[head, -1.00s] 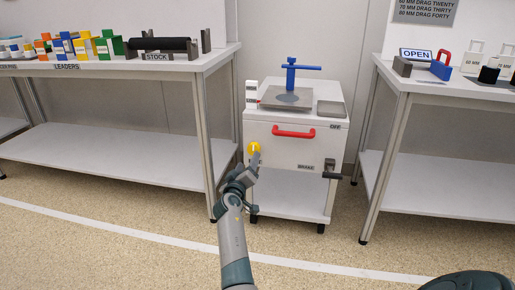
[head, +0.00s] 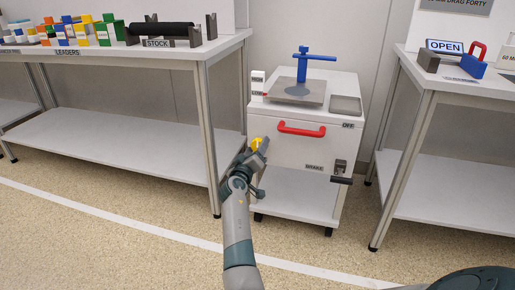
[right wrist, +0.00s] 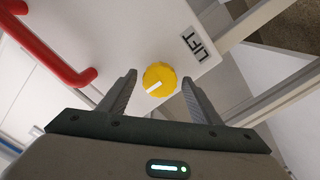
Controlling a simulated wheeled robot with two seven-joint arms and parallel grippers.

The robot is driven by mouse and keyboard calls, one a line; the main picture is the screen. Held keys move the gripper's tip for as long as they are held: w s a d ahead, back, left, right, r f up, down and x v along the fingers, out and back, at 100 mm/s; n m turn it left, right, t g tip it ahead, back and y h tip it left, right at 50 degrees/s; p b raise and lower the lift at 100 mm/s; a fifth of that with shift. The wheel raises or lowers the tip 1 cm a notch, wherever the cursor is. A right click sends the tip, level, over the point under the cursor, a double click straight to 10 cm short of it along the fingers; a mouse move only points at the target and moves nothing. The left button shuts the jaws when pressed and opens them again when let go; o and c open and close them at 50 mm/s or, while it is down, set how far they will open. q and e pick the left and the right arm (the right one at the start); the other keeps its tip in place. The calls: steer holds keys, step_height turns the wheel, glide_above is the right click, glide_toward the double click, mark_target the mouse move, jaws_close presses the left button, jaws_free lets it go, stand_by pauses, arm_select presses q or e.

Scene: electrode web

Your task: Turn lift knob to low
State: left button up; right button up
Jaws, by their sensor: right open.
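The yellow round lift knob (head: 256,144) is on the front face of the white cart (head: 290,160), at its left side. In the right wrist view the knob (right wrist: 159,79) has a white pointer line aimed to the lower left, and a LIFT label (right wrist: 198,43) is beside it. My right gripper (head: 261,149) is in front of the knob and partly covers it in the head view. Its two fingers (right wrist: 158,95) are open, one on each side of the knob with gaps visible. Whether the fingertips reach around it I cannot tell. My left gripper is out of view.
A red handle (head: 301,129) crosses the cart's front, and a dark brake lever (head: 341,172) is at lower right. A blue T-handle (head: 303,62) stands on top. Tables flank the cart: a left table (head: 120,85) and a right table (head: 450,150).

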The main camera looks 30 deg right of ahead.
steer(key=shift+c, duration=0.2)
steer(key=c, duration=1)
steer(key=shift+n, duration=0.4)
steer(key=o, duration=1)
steer(key=shift+o, duration=0.2)
